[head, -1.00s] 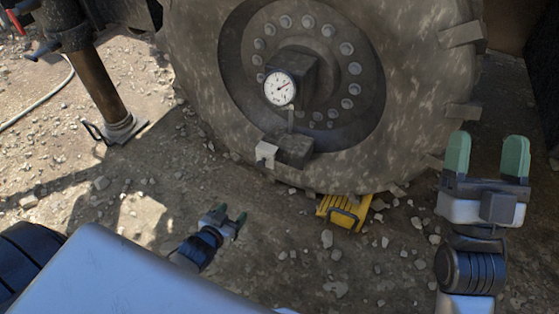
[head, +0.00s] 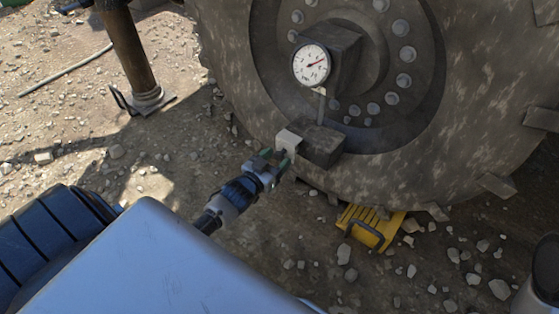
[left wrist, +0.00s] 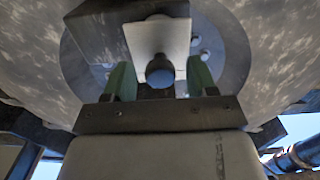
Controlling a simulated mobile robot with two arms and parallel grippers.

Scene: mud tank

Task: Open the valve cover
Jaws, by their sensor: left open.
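The valve cover appears to be the small pale plate (head: 289,140) on the front of a dark box (head: 322,145) low on the big wheel's hub. In the left wrist view the pale plate (left wrist: 160,38) is straight ahead, with a dark round knob (left wrist: 160,75) in front of it. My left gripper (head: 277,159) is at the plate's lower front. Its green fingers stand open on either side of the knob in the left wrist view (left wrist: 160,66), with gaps at both sides. My right gripper is out of view.
The huge muddy wheel (head: 420,140) fills the upper right. A dial gauge (head: 311,65) sits above the box. A yellow case (head: 371,227) lies on the stony ground below the wheel. A metal post (head: 127,50) stands at the upper left.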

